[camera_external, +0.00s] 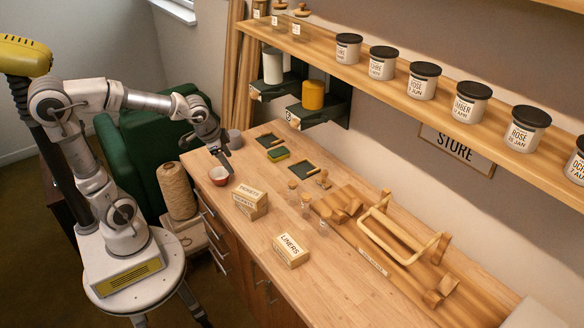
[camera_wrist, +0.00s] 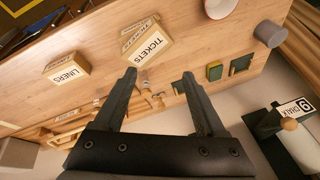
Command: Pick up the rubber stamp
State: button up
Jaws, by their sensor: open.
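The rubber stamp appears to be the small wooden piece with a knob (camera_external: 322,180) on the table, right of a dark ink pad (camera_external: 304,171). In the wrist view a small wooden shape (camera_wrist: 159,97), likely the stamp, shows between the fingers but well beyond them; it is too small to be sure.
Tickets boxes (camera_external: 250,198), a liners box (camera_external: 291,250) and small corked jars (camera_external: 305,200) stand nearby. A green block (camera_external: 279,153) and another dark pad (camera_external: 270,140) lie behind. A wooden rack (camera_external: 400,240) fills the right. A jar shelf (camera_external: 400,95) overhangs the back.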

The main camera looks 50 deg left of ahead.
aim_at(318, 181)
jog(key=w+d+f+m+h, duration=0.1)
jog(key=w+f+h, duration=0.1)
jog(key=w, duration=0.4)
jog(key=w+d+f+m+h+b, duration=0.1)
jog(key=w+d+f+m+h, duration=0.1)
jog(key=w+f, duration=0.3)
jog(key=w+d+f+m+h+b, duration=0.1)
jog(key=w+d+f+m+h, duration=0.1)
jog(key=w+f, duration=0.2)
jog(key=shift+w+d+f+t, duration=0.1)
jog(key=shift+w+d+t, duration=0.05)
jog(key=shift+w, duration=0.65)
jog(key=shift+w+d+t, duration=0.1)
jog(key=shift+w+t, duration=0.05)
jog(key=shift+w, duration=0.6)
jog(key=w+a+f+m+t+h+b, duration=0.1)
jog(key=w+a+t+h+b, duration=0.2)
jog(key=w+a+t, duration=0.35)
jog(key=shift+g, duration=0.85)
jog(key=x, duration=0.8)
jog(key=w+a+x, duration=0.1)
jog(key=x, duration=0.3)
jog(key=shift+a+p, duration=0.1)
jog(key=shift+p, duration=0.25)
jog(key=shift+d+x, duration=0.15)
jog(key=shift+x, duration=1.2)
jog(key=shift+d+x, duration=0.2)
jog(key=shift+x, duration=1.1)
jog(key=shift+s+r, duration=0.1)
jog(key=shift+r, duration=0.1)
